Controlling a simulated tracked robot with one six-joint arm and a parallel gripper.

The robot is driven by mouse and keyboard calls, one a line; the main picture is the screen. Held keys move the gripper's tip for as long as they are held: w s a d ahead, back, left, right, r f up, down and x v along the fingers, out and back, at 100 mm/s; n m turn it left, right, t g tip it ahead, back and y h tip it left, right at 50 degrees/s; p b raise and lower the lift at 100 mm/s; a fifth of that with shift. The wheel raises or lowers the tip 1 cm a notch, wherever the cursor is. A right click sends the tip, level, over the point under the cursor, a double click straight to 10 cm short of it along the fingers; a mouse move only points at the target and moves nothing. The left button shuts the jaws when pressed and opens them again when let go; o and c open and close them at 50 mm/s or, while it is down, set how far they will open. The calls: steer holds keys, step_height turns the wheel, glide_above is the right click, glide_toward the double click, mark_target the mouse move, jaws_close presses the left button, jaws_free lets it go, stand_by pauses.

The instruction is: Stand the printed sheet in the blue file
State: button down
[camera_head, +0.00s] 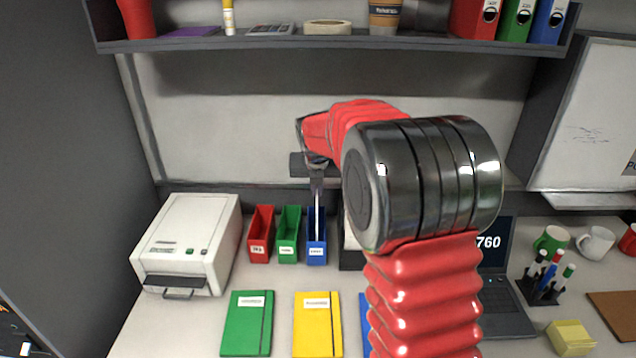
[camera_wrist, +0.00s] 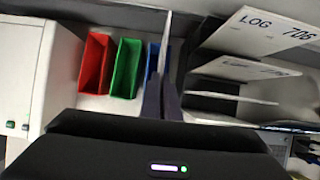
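The blue file (camera_head: 317,250) is an open-topped upright box with a white label, rightmost of three files on the desk. My gripper (camera_head: 316,172) is above it, pointing down. In the wrist view, my gripper's dark fingers (camera_wrist: 162,95) are close together around a thin pale sheet (camera_wrist: 166,42), seen nearly edge-on. The sheet (camera_head: 319,198) hangs upright from the fingers and its lower part overlaps the blue file's mouth. I cannot tell how deep it reaches. The blue file (camera_wrist: 153,58) is partly hidden behind the sheet and fingers in the wrist view.
The green file (camera_head: 288,248) and red file (camera_head: 261,248) stand just left. A white printer (camera_head: 187,240) is farther left. A dark rack (camera_head: 351,258) with log sheets (camera_wrist: 262,36) is close on the right. An overhead shelf (camera_head: 330,44) spans the back.

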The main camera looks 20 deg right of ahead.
steer(key=shift+f, duration=0.85)
steer(key=c, duration=2.4)
jaws_free()
steer(key=shift+c, duration=0.2)
steer(key=o, duration=0.5)
steer(key=shift+r, duration=0.1)
steer(key=v, duration=1.3)
steer(key=shift+r, duration=0.2)
steer(key=shift+s+a, duration=0.1)
